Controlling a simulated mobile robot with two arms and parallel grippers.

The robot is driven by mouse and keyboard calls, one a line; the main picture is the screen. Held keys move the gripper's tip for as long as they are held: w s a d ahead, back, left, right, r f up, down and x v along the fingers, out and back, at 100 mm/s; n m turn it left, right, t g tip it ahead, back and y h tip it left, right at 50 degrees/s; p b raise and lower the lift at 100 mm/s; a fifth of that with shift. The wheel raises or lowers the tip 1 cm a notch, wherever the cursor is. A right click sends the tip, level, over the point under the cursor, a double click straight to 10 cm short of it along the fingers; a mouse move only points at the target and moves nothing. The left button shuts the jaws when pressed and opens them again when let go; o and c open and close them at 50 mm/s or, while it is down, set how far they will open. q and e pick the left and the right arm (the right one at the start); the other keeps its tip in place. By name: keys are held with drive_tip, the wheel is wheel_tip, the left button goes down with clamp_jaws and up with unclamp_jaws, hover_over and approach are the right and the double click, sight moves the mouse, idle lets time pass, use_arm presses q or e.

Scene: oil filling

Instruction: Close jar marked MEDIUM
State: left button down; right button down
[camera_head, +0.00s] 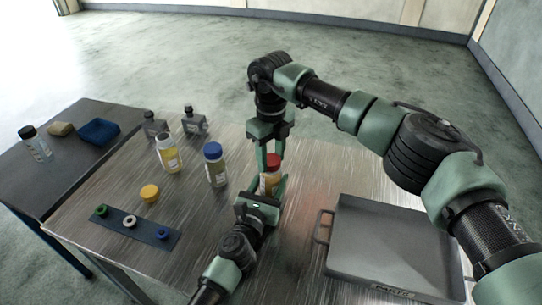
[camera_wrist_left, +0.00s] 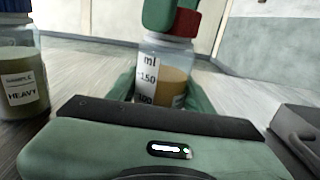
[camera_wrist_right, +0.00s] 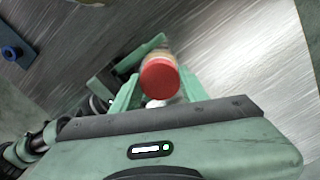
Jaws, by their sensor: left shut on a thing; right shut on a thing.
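A clear jar with amber contents and a red lid (camera_head: 272,161) stands upright near the middle of the metal table. In the left wrist view its body (camera_wrist_left: 150,72) shows an ml scale; I cannot read the word MEDIUM on it. My left gripper (camera_head: 271,188) is shut on the jar body from the near side. My right gripper (camera_head: 269,158) comes from above and is shut on the red lid, which shows from above in the right wrist view (camera_wrist_right: 160,79). The lid is at the jar's mouth; I cannot tell how tightly it sits.
A yellow lid (camera_head: 149,193) and a dark strip with rings (camera_head: 113,223) lie nearer.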

sight(267, 188)
drive_tip(key=c, duration=0.7)
unclamp_jaws()
wheel_tip(267, 188, up, 12)
use_arm(q)
drive_tip(key=c, duration=0.5)
unclamp_jaws()
drive_tip(key=v, duration=0.7)
drive_tip(key=shift+s+a, duration=0.15)
drive_tip(key=shift+s, duration=0.25)
use_arm(e)
drive_tip(key=shift+r, duration=0.2)
use_arm(q)
drive_tip(key=shift+p, duration=0.3)
use_arm(e)
drive_tip(key=shift+r, duration=0.1)
